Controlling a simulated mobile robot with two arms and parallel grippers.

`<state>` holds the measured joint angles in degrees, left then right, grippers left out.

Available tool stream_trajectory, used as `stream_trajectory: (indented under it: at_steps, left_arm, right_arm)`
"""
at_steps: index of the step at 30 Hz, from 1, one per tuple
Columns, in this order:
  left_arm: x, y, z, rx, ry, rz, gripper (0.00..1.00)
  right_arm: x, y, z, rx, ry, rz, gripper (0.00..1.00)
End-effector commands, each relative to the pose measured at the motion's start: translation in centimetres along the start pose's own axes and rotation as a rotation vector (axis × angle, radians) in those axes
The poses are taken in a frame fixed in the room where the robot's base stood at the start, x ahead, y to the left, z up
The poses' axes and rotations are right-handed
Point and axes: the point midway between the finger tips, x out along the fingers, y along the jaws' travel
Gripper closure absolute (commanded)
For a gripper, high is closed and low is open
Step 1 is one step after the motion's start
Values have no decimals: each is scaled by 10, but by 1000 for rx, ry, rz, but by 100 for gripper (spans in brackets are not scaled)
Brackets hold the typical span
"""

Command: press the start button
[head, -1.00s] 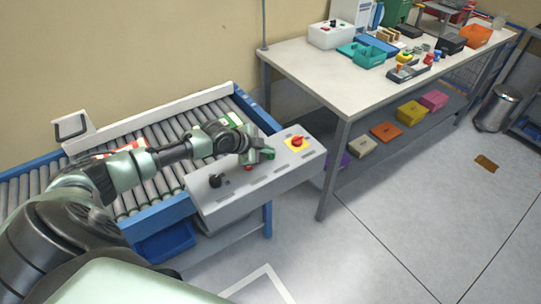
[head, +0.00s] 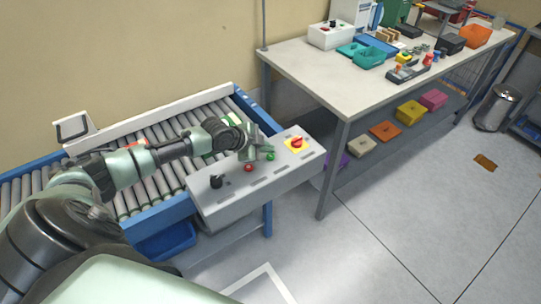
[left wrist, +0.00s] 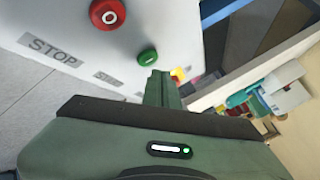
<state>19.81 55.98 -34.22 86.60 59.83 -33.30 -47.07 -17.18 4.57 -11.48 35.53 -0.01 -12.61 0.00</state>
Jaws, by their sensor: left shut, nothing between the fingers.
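The grey control box (head: 235,190) stands at the near end of the roller conveyor. Its green button (head: 271,156) lies between a red button (head: 249,168) and a red rotary switch on a yellow plate (head: 297,142). My left gripper (head: 262,149) is shut and empty, just above and behind the green button in the head view. In the left wrist view the green button (left wrist: 147,57) is just beyond the tip of the shut fingers (left wrist: 162,88), with a gap seeming to show. The red button (left wrist: 107,14), marked O, is further left, near a STOP label. My right gripper is out of view.
A black knob (head: 216,181) sticks up from the box's left part. The conveyor rollers (head: 120,200) lie behind the box under my arm. A white worktable (head: 310,75) with bins and parts stands to the right. The floor in front is mostly clear.

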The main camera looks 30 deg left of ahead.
Motion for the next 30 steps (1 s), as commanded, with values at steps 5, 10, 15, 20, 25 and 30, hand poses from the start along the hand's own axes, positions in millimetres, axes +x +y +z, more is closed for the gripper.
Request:
stream_trajectory:
  at_steps: [5,10,15,20,25,30]
  left_arm:
    - [-14,-10,-10,0,0,-1,100]
    - [-26,-19,-19,0,1,-1,100]
    - [-34,-25,-25,0,0,0,100]
    - [-34,-25,-25,0,0,0,100]
    - [-33,-22,-25,-1,1,3,100]
    - [-18,31,-36,-32,1,72,100]
  right_arm:
    - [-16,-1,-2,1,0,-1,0]
    - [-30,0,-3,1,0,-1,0]
    - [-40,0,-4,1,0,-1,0]
    - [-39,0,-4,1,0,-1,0]
    - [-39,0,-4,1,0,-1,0]
    - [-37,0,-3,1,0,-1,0]
